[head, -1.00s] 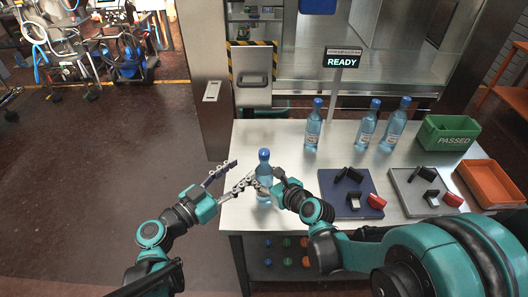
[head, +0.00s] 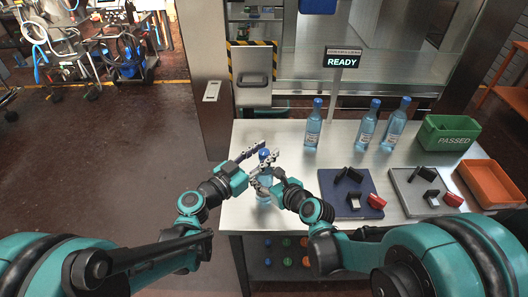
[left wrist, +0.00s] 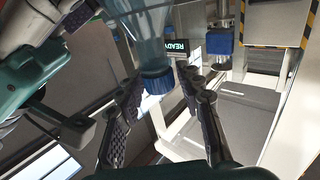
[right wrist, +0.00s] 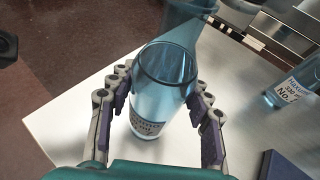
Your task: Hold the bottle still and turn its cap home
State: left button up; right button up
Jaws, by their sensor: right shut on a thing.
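A clear blue bottle (head: 264,190) with a blue cap (head: 264,153) stands upright near the table's left front. My right gripper (head: 262,182) is shut on its body; the right wrist view shows a finger on each side of the bottle (right wrist: 160,95). My left gripper (head: 268,151) is at cap height, coming in from the left. In the left wrist view my left gripper (left wrist: 165,85) is open, with the blue cap (left wrist: 157,82) between its spread fingers. Whether either finger touches the cap is unclear. The cap's seating on the neck cannot be judged.
Several capped bottles (head: 366,125) stand at the back of the table (head: 260,135). A READY sign (head: 342,61) rises behind. A blue mat (head: 345,208), a grey mat (head: 412,205), a green PASSED bin (head: 447,135) and an orange tray (head: 490,184) lie to the right.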

pick_arm(q)
grip_shut()
jog(key=shift+g+h, duration=0.3)
jog(key=shift+h, duration=0.1)
jog(key=shift+w+m+g+h, duration=0.15)
jog(key=shift+m+g+h, duration=0.65)
jog(key=shift+m+g, duration=0.25)
jog(key=m+g+h, duration=0.1)
jog(key=m+g, duration=0.1)
jog(key=m+g+h, duration=0.1)
jog(key=g, duration=0.2)
jog(key=shift+m+h, duration=0.3)
jog(key=shift+m, duration=0.05)
jog(key=m+g+h, duration=0.1)
jog(key=m+g, duration=0.2)
jog(key=g, duration=0.2)
jog(key=shift+m, duration=0.3)
jog(key=shift+m+g+y, duration=0.3)
jog(key=shift+m+g, duration=1.3)
jog(key=shift+g, duration=1.05)
jog(key=shift+m+g, duration=0.3)
jog(key=shift+g, duration=0.2)
